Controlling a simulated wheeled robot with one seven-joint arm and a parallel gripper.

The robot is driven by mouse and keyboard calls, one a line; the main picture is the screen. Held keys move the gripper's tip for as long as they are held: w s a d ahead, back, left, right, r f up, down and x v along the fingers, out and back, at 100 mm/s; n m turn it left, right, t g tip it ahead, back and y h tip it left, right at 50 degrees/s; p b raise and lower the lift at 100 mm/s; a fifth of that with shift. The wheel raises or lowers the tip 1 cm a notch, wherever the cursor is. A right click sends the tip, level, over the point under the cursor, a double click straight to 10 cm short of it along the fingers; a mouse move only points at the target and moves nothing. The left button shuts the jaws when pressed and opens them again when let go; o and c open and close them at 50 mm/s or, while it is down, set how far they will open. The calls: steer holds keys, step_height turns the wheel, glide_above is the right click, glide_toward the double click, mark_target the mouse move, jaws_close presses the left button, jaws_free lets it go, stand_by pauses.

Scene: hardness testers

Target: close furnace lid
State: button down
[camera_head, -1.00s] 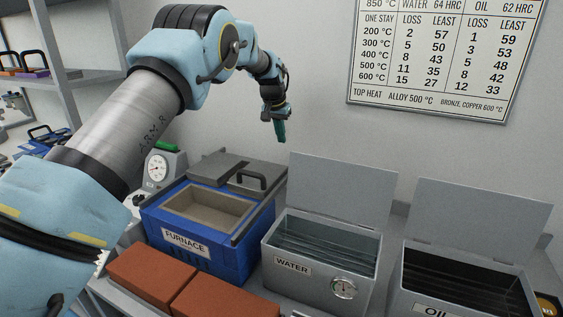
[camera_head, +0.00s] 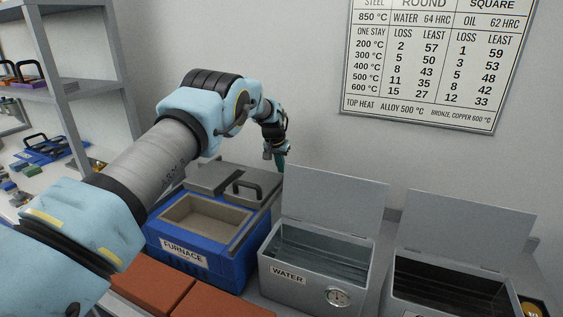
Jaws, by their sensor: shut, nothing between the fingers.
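The blue furnace (camera_head: 205,262), labelled FURNACE, stands on the bench with its beige chamber (camera_head: 207,215) open at the top. Its grey lid (camera_head: 246,188) with a black handle lies behind the opening, toward the wall, leaving the chamber uncovered. My gripper (camera_head: 279,165) points down behind and to the right of the lid handle, close to the wall. Its teal fingers are shut with nothing seen between them. Their tips are low near the lid's far right edge; I cannot tell whether they touch it.
The open WATER tank (camera_head: 300,292) stands right of the furnace, its raised cover (camera_head: 333,205) close to my gripper. The OIL tank (camera_head: 440,280) is farther right, also open. Red bricks (camera_head: 155,283) lie in front of the furnace. A shelf (camera_head: 70,90) stands at left.

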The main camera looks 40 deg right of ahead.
steer(key=shift+s+a+p, duration=0.35)
steer(key=shift+a, duration=0.3)
steer(key=shift+s+a+p, duration=0.3)
steer(key=shift+s+a, duration=0.05)
steer(key=shift+a, duration=0.25)
steer(key=shift+f, duration=0.15)
